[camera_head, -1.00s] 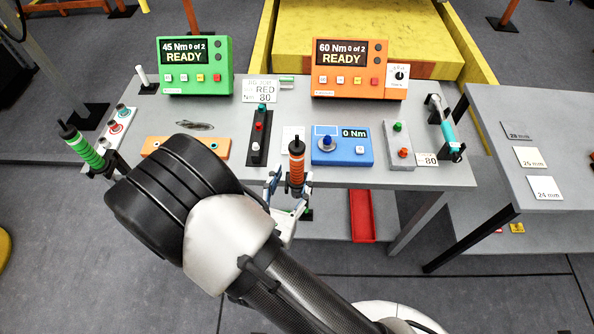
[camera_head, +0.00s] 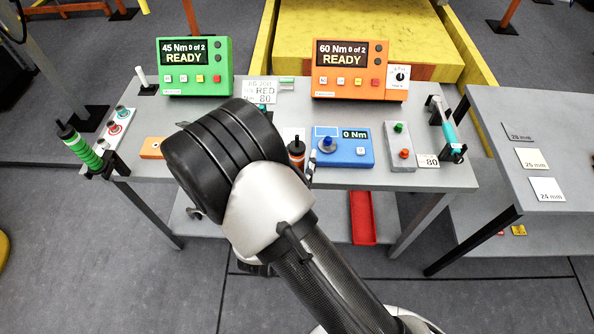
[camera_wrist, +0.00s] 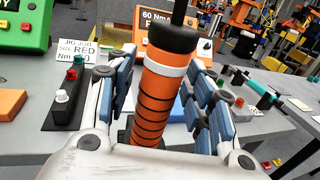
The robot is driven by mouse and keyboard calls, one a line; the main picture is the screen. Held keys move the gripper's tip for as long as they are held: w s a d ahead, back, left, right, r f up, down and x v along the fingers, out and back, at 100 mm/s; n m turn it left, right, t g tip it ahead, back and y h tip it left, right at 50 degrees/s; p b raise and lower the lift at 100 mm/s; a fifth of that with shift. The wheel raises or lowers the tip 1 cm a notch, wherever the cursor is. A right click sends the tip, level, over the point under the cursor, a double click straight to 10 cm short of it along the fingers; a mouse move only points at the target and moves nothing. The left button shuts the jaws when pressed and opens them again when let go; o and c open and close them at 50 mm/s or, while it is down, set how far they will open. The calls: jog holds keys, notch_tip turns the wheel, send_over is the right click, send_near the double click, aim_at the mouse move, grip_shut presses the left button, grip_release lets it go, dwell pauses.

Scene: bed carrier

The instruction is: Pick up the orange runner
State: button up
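The orange runner (camera_head: 297,150) is an upright orange cylinder with black rings, a white band and a black top. It stands at the front edge of the grey table, and my arm hides its lower part in the head view. In the wrist view the runner (camera_wrist: 164,100) is between the two blue-padded fingers of my gripper (camera_wrist: 165,92). The fingers are apart, one on each side, with narrow gaps visible beside the runner. In the head view only a bit of one finger shows, right of the runner.
A blue 0 Nm box (camera_head: 345,147) stands close right of the runner. Green (camera_head: 194,66) and orange (camera_head: 350,68) READY boxes stand at the back. A green-banded runner (camera_head: 82,150) is at the left table edge. A teal tool (camera_head: 447,125) is at the right.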

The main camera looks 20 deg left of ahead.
grip_shut()
dwell(0.4)
jog(key=shift+r, duration=0.1)
